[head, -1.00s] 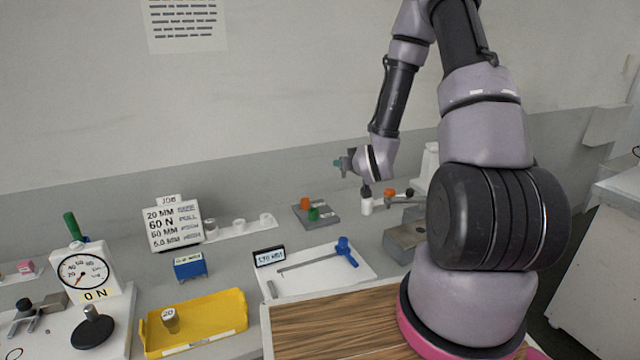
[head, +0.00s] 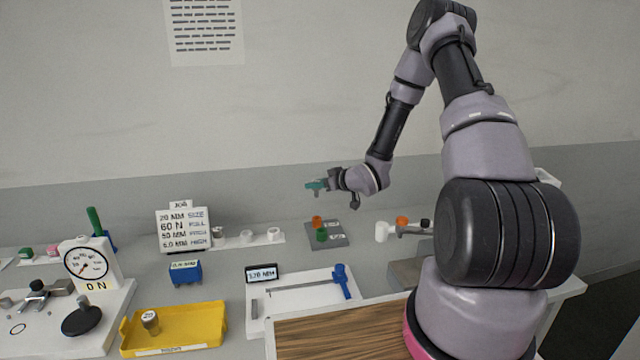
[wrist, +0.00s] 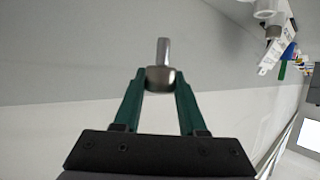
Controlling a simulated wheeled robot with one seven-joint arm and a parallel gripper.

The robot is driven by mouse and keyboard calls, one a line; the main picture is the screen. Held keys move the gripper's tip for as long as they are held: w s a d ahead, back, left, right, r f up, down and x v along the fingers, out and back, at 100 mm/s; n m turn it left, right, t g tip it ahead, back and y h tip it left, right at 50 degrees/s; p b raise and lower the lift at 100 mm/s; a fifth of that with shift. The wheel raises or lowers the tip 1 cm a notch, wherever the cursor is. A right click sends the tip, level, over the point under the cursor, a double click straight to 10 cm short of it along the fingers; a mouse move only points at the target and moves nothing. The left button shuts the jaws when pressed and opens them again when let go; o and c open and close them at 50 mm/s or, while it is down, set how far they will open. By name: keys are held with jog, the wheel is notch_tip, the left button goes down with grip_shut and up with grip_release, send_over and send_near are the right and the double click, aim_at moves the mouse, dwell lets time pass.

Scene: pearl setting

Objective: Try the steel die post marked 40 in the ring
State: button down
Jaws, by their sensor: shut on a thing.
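My gripper (head: 316,186) is in the air above the back of the bench in the head view, above the grey block with orange and green knobs. In the wrist view my gripper (wrist: 160,88) is shut on a steel post (wrist: 161,72), a thin bright shaft rising from a wider round part between the green fingers. No number can be read on it. A thin dark ring outline (head: 17,329) lies on the white plate at far left; I cannot tell if it is the task's ring. Another steel post marked 20 (head: 150,320) stands in the yellow tray.
The yellow tray (head: 205,338) is at front left, beside the dial gauge (head: 88,262). A white board (head: 300,312) with a blue-handled tool lies in the middle. The job card (head: 183,230) and a white rail (head: 262,240) with several pieces stand behind.

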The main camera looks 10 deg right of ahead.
aim_at(317, 192)
jog(key=shift+f, duration=0.1)
jog(key=shift+f, duration=3.65)
jog(key=shift+f, duration=1.6)
jog(key=shift+r, duration=0.1)
jog(key=shift+r, duration=3.75)
